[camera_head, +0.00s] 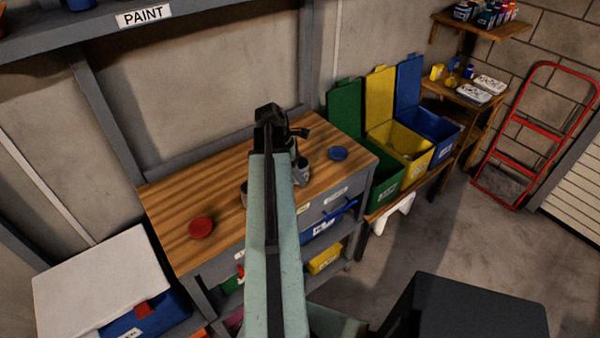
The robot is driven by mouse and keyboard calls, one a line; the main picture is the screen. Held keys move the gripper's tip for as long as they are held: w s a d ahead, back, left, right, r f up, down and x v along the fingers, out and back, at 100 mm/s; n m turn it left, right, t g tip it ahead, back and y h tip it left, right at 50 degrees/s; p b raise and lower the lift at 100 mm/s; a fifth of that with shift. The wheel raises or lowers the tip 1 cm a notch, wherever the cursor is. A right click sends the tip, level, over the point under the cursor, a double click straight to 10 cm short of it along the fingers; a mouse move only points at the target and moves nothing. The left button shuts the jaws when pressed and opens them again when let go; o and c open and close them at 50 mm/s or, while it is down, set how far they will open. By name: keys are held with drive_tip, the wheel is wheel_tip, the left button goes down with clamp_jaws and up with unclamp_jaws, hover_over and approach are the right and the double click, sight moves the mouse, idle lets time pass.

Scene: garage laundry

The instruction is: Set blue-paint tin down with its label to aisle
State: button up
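My arm reaches over the wooden workbench (175,205), and my gripper (278,125) is at its far end, above the bench. The arm hides the fingertips, so whether they are open or shut does not show. A small grey tin (301,174) shows just right of the arm, partly hidden. A second grey tin-like edge (244,192) shows left of the arm, mostly hidden. I cannot tell which is the blue-paint tin, or whether the gripper touches either. No tin label can be read. A blue round lid (338,153) lies on the bench to the right.
A red round lid (200,228) lies on the bench's left part. Green (384,187), yellow (412,163) and blue (436,128) bins stand to the right. A PAINT shelf (75,35) hangs above.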

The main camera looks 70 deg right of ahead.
drive_tip(key=o, duration=0.4)
drive_tip(key=shift+r+p, duration=0.35)
drive_tip(key=shift+p, duration=0.05)
drive_tip(key=p+v, duration=1)
drive_tip(key=v, duration=0.1)
drive_tip(key=shift+w+a+r+p, duration=0.1)
drive_tip(key=shift+w+r+p, duration=0.15)
drive_tip(key=shift+p, duration=0.1)
